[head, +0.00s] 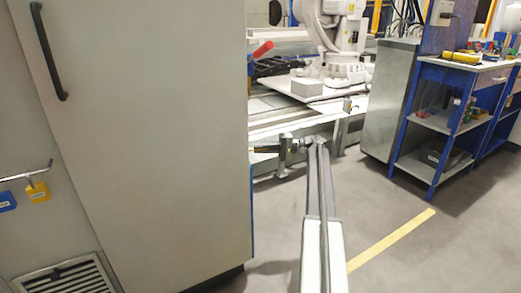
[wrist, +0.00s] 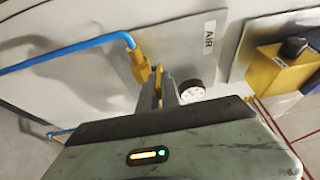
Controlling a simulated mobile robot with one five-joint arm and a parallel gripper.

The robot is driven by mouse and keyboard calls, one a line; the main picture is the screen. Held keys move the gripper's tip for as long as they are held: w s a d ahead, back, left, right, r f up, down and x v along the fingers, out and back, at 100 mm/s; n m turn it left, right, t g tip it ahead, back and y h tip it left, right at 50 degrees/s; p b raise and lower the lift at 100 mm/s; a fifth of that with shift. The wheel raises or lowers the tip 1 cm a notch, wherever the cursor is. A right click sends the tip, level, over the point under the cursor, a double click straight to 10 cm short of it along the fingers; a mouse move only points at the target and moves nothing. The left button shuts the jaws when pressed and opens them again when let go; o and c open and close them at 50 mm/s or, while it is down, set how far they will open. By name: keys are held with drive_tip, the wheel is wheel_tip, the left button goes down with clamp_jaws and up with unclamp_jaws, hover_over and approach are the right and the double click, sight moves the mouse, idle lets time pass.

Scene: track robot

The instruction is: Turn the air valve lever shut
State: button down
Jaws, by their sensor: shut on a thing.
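In the wrist view the yellow air valve lever (wrist: 158,76) stands in front of a grey panel, beside a brass fitting (wrist: 138,62) with a blue hose. My gripper (wrist: 161,88) is shut on the lever, its narrow grey fingers on either side of it. The gripper's own body hides the lower part of the panel. A white AIR label (wrist: 209,38) is up and right of the lever. In the head view my arm reaches forward, and its far end is at the edge of the large cabinet; the valve does not show there.
A round gauge (wrist: 192,91) sits close right of my fingers. A yellow box with a black knob (wrist: 292,47) is farther right. The blue hose (wrist: 70,52) runs left. In the head view a tall cabinet (head: 150,130) blocks the left; a blue workbench (head: 450,120) stands right, with open floor between.

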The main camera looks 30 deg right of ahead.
drive_tip(key=shift+w+a, duration=0.15)
drive_tip(key=shift+a, duration=0.15)
drive_tip(key=c, duration=1.8)
unclamp_jaws()
drive_tip(key=shift+c, duration=0.2)
drive_tip(key=shift+d, duration=0.1)
drive_tip(key=shift+r+p, duration=0.25)
drive_tip(key=shift+p, duration=0.05)
wheel_tip(320, 180, up, 3)
drive_tip(key=p, duration=0.3)
drive_tip(key=o, duration=0.3)
drive_tip(key=shift+s+a+r, duration=0.15)
drive_tip(key=shift+s+a, duration=0.25)
drive_tip(key=shift+s, duration=0.2)
drive_tip(key=s+a, duration=0.2)
drive_tip(key=s, duration=0.2)
drive_tip(key=s+a+p, duration=0.1)
drive_tip(key=s+a, duration=0.1)
drive_tip(key=s, duration=0.3)
drive_tip(key=s+a+r, duration=0.1)
drive_tip(key=s+a, duration=0.1)
drive_tip(key=s, duration=0.2)
drive_tip(key=shift+s+a+r, duration=0.1)
drive_tip(key=shift+s+a, duration=0.05)
drive_tip(key=c, duration=0.3)
